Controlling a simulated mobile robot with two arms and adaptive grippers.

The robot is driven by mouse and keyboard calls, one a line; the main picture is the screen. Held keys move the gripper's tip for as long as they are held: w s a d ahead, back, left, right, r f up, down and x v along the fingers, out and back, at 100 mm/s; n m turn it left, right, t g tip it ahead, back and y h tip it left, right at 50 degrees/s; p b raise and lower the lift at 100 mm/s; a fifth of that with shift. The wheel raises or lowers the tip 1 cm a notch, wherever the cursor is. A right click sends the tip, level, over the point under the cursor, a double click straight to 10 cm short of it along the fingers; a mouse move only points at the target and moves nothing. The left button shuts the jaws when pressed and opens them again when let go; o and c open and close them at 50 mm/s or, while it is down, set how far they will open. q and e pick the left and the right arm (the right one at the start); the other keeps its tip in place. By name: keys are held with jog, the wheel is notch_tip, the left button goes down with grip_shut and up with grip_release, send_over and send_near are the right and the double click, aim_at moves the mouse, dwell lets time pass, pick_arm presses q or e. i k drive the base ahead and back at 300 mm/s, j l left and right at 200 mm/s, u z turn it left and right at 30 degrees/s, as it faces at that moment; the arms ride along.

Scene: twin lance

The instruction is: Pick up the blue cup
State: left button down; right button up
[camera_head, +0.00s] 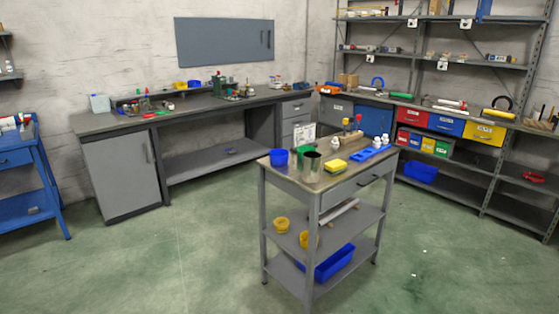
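The blue cup (279,157) stands upright near the left corner of the top of a grey metal cart (320,190). A grey metal cylinder (312,166) stands to its right, close to the cart's front corner. A dark container (307,150) stands just behind the cylinder. Neither of my grippers shows in the head view, so their state is hidden.
A yellow block (335,166) and a blue tray (370,154) share the cart top. Yellow cups (282,224) and a blue bin (327,263) are on the lower shelves. A long workbench (190,112) lines the back wall. Green floor (180,260) left of the cart is clear.

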aim_at(278, 158)
jog(key=i+u, duration=0.1)
jog(key=i, duration=1.25)
